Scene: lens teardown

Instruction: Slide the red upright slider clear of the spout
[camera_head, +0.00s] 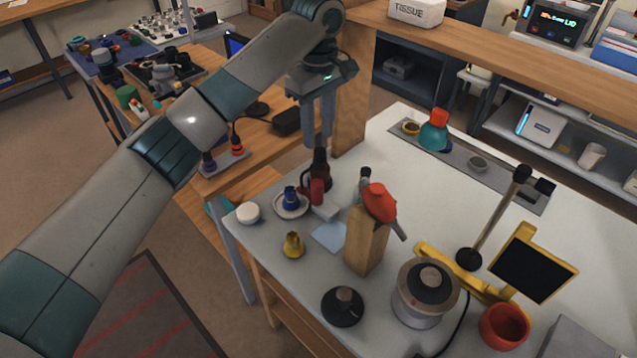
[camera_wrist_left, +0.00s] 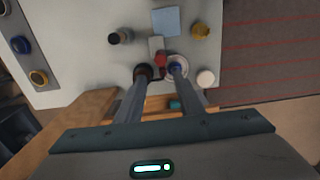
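A small red upright piece (camera_head: 317,192), which looks like the slider, stands at a pale grey block (camera_head: 326,211) near the table's left corner. It also shows in the left wrist view (camera_wrist_left: 160,60). A dark reddish bottle-like thing (camera_head: 320,171) stands right behind it; I cannot tell which part is the spout. My left gripper (camera_head: 318,146) points down above the dark thing, fingers apart and nothing held. In the left wrist view the gripper (camera_wrist_left: 159,74) has its fingertips either side of the red piece in the picture; contact cannot be told. My right gripper is not in view.
A blue cup on a white saucer (camera_head: 289,210), a white round lid (camera_head: 248,213) and a yellow bottle (camera_head: 292,245) stand close by on the left. A wooden block (camera_head: 367,240) with a red thing (camera_head: 380,202) on top stands to the right. A blue sheet (camera_head: 328,237) lies between.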

